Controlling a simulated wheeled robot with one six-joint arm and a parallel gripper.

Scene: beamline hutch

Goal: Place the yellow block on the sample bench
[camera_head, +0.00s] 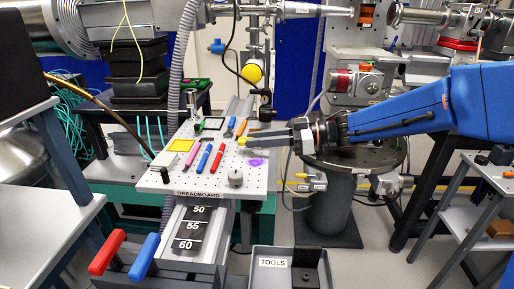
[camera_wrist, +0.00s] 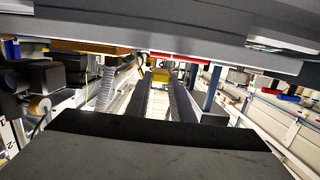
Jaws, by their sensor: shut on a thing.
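My gripper (camera_head: 246,141) reaches in from the right on the blue arm, above the right part of a white perforated board (camera_head: 156,182) labelled as a breadboard. It is shut on the yellow block (camera_head: 241,141), a small part of which shows at the fingertips. In the wrist view a yellow block (camera_wrist: 160,76) shows near the centre; the jaws hide much around it. I cannot tell for sure which surface is the sample bench.
A tools bin (camera_head: 272,263) is in front. Grey tables (camera_head: 40,215) flank the scene.

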